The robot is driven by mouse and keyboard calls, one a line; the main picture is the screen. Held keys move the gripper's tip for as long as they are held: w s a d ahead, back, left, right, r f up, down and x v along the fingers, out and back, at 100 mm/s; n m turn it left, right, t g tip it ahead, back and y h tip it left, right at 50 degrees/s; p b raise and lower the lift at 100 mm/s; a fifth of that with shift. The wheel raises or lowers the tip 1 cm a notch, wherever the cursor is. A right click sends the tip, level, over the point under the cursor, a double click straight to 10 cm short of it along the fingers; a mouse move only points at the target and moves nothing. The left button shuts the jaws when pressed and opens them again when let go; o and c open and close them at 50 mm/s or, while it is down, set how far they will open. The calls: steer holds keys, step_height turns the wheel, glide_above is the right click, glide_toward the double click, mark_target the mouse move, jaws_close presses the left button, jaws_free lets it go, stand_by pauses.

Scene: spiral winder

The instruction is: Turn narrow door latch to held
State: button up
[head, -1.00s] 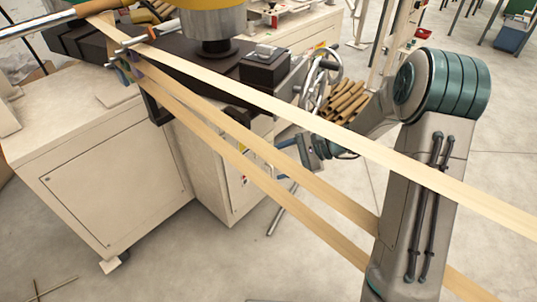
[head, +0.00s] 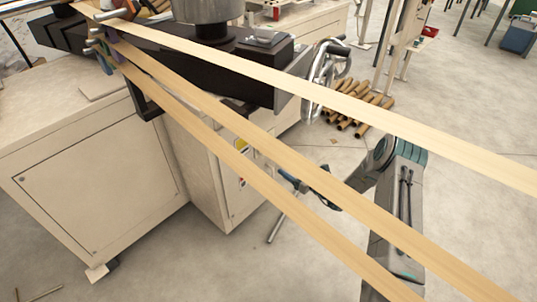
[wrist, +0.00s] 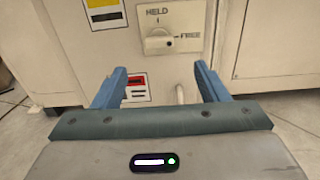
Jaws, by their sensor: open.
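In the wrist view the latch knob (wrist: 159,42) is a pale grip on a plate marked HELD above and FREE to the right. The knob lies roughly level, toward the FREE side. My gripper (wrist: 160,68) is open, its two blue fingers spread below and on either side of the knob, with nothing between them. The gripper appears short of the plate and not touching it. In the head view my gripper (head: 286,176) is beside the narrow cabinet front (head: 211,180), partly hidden by the wooden strips; the latch cannot be made out clearly there.
A yellow label (wrist: 103,15), a red-marked label (wrist: 137,87) and a pale handle (wrist: 181,94) surround the latch.

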mark_target(267, 152)
steer(key=b+x, duration=0.2)
steer(key=x, duration=1)
steer(key=c, duration=1)
